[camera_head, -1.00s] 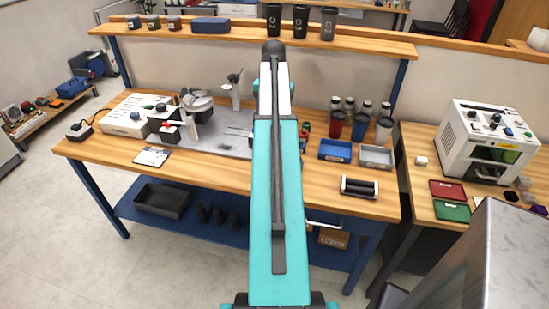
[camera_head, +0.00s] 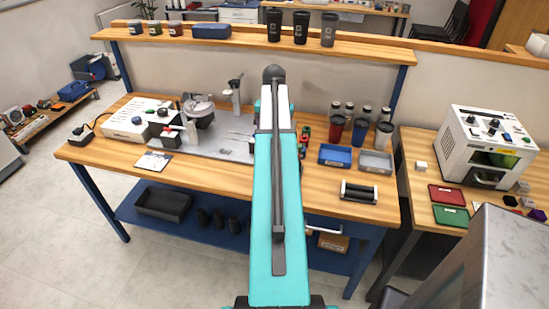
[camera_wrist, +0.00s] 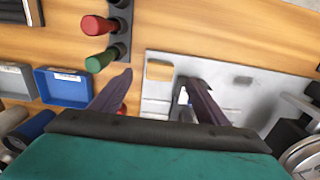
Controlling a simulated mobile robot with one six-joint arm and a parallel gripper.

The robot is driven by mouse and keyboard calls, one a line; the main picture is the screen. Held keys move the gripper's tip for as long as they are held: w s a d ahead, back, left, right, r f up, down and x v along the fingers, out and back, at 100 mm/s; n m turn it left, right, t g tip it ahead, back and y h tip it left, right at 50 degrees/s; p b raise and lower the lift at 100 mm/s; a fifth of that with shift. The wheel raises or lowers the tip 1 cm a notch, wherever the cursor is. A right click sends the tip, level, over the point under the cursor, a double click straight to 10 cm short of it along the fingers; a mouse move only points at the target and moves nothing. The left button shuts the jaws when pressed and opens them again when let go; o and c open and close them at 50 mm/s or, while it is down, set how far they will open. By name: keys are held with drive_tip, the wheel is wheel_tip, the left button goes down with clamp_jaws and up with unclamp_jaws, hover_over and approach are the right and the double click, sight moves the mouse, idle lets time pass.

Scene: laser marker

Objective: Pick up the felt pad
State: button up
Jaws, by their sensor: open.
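A small tan rectangle (camera_wrist: 159,70), possibly the felt pad, shows on the grey plate (camera_wrist: 225,75) near its edge in the wrist view. I cannot tell its material. My gripper (camera_wrist: 155,84) is open, with one dark finger on each side of the picture's middle. The tan rectangle appears between the fingers, a little beyond their tips in the picture. Nothing shows held between them. In the head view my arm covers the gripper and part of the grey plate (camera_head: 215,148).
Red-handled (camera_wrist: 97,25) and green-handled (camera_wrist: 99,62) tools stand in a dark rack beside the plate. A blue tray (camera_wrist: 63,86) lies to their left. A black and metal device (camera_wrist: 300,135) is at lower right. Bare wood lies beyond the plate.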

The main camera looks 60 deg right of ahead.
drive_tip(key=shift+f, duration=1.45)
drive_tip(key=shift+f+p, duration=0.1)
drive_tip(key=shift+p, duration=0.2)
drive_tip(key=shift+f+p, duration=0.95)
drive_tip(key=shift+f, duration=1.5)
drive_tip(key=c, duration=1.1)
drive_tip(key=shift+r, duration=0.1)
drive_tip(key=shift+r+b, duration=1.25)
drive_tip(key=shift+r, duration=3.65)
